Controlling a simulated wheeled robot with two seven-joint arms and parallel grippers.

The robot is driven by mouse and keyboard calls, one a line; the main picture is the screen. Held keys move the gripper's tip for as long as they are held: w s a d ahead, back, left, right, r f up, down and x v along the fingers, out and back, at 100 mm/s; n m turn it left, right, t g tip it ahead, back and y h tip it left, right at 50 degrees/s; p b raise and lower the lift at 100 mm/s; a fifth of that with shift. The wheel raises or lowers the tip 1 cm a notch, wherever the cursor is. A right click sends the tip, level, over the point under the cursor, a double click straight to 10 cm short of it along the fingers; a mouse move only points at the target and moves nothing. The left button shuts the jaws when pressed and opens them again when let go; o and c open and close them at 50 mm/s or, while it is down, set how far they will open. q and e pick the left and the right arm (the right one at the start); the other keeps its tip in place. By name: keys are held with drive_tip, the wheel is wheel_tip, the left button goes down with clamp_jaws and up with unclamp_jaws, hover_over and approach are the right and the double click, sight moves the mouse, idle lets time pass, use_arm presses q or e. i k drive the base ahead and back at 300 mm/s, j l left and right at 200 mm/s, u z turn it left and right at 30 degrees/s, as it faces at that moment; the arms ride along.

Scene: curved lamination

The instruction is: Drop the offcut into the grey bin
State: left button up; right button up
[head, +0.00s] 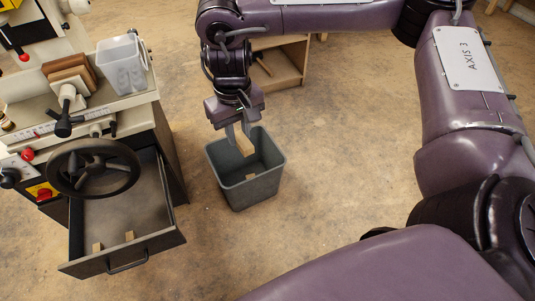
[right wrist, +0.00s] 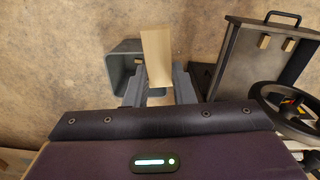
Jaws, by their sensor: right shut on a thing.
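The offcut (head: 244,144) is a short pale wooden block. My right gripper (head: 240,135) is shut on it and holds it pointing down over the mouth of the grey bin (head: 246,194). In the right wrist view the offcut (right wrist: 156,55) juts out from between the two grey fingers, with the bin (right wrist: 120,75) behind it and partly hidden. The bin is open-topped and stands on the floor. Another small pale piece (head: 250,177) shows low inside it. My left gripper is in neither view.
A machine with a black handwheel (head: 94,168) stands left of the bin. Its open drawer (head: 130,210) holds two small wooden blocks and juts out near the bin. A wooden shelf unit (head: 289,62) stands behind. The floor right of the bin is clear.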

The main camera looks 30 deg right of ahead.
sight(231, 184)
drive_tip(key=i+z, duration=0.1)
drive_tip(key=z, duration=0.7)
drive_tip(key=i+l+u, duration=0.45)
drive_tip(key=l+u, duration=0.15)
drive_tip(key=l, duration=0.1)
